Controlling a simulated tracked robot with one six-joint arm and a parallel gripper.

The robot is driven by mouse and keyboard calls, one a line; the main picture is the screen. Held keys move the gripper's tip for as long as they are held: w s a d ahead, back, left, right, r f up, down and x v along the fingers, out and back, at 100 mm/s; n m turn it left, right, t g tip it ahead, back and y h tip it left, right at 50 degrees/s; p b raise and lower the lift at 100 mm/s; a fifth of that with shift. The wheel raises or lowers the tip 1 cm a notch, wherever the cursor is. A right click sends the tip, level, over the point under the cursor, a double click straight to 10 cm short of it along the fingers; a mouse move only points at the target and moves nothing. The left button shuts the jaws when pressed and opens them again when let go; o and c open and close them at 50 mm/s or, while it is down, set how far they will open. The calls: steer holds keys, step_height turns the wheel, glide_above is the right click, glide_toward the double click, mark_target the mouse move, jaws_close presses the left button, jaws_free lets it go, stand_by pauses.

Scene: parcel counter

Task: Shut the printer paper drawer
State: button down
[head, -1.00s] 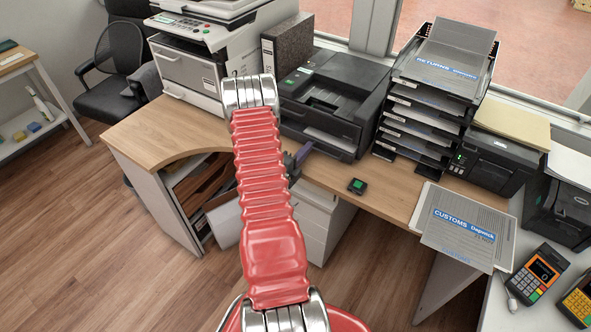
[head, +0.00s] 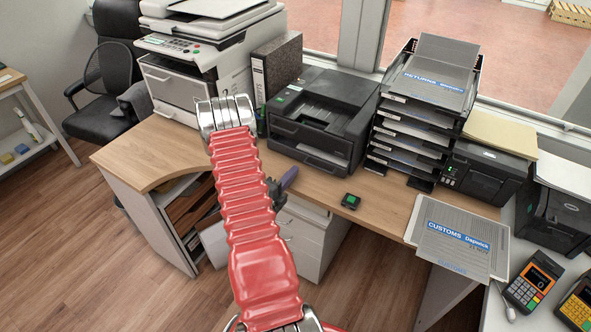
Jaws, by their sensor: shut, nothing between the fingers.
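The black printer (head: 325,110) stands on the wooden counter in the middle of the head view. Its paper drawer (head: 310,158) is low in the front, with a white strip of paper showing there. From this angle I cannot tell whether the drawer is flush or stands out a little. My gripper (head: 286,182) is partly hidden behind my red arm. Its dark body and purplish finger show in front of and below the printer's left side, apart from the drawer front. It is shut and empty.
A large white copier (head: 205,55) and a grey binder (head: 277,68) stand left of the printer. A stack of trays (head: 415,120) stands to its right. Customs papers (head: 458,240) lie at the counter's right.

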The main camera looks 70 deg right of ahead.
steer(key=w+a, duration=0.1)
steer(key=a, duration=0.8)
steer(key=shift+w, duration=0.25)
steer(key=c, duration=2.5)
jaws_free()
